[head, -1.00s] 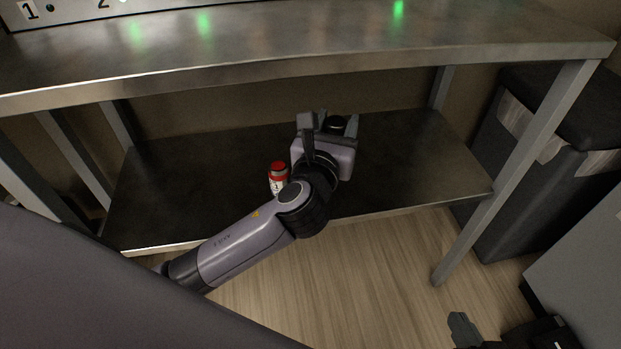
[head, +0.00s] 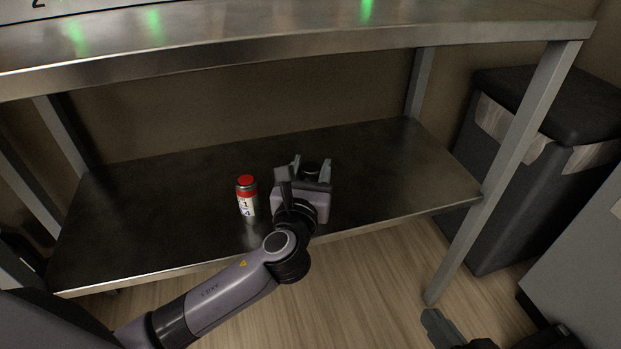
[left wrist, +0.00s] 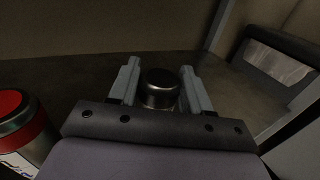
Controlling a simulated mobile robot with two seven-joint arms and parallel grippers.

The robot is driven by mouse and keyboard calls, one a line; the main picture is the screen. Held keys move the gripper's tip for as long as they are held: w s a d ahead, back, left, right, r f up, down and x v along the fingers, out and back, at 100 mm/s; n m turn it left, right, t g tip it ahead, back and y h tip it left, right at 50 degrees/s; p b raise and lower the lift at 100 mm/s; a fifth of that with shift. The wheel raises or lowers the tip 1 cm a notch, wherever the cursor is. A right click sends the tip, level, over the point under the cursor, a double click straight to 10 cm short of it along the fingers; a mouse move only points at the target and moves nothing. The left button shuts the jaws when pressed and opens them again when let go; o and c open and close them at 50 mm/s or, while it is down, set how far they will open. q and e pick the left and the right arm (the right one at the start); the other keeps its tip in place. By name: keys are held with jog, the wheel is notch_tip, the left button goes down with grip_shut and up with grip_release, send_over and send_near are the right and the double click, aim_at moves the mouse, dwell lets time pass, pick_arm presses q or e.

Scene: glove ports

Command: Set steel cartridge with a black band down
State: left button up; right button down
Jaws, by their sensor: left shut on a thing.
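My left gripper (head: 311,172) is over the lower steel shelf (head: 150,215), its fingers pointing away from me. It is shut on a cartridge (head: 311,167), of which only the dark round top shows in the head view. In the left wrist view the cartridge (left wrist: 160,88) looks upright between the two fingers, with a dark, shiny metal top; its lower part is hidden. I cannot tell whether its bottom touches the shelf. My right gripper (head: 445,328) is only partly in view at the bottom right, and its opening cannot be seen.
A red-topped cartridge (head: 246,200) with a white numbered label stands on the shelf, left of my left gripper; it also shows in the left wrist view (left wrist: 28,128). The bench top (head: 300,45) hangs above. A dark bin (head: 530,170) stands right. The shelf's right part is clear.

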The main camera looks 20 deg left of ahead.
pick_arm(q)
jog(key=shift+f, duration=0.1)
jog(key=o, duration=1.2)
jog(key=shift+f, duration=0.1)
jog(key=shift+o, duration=0.2)
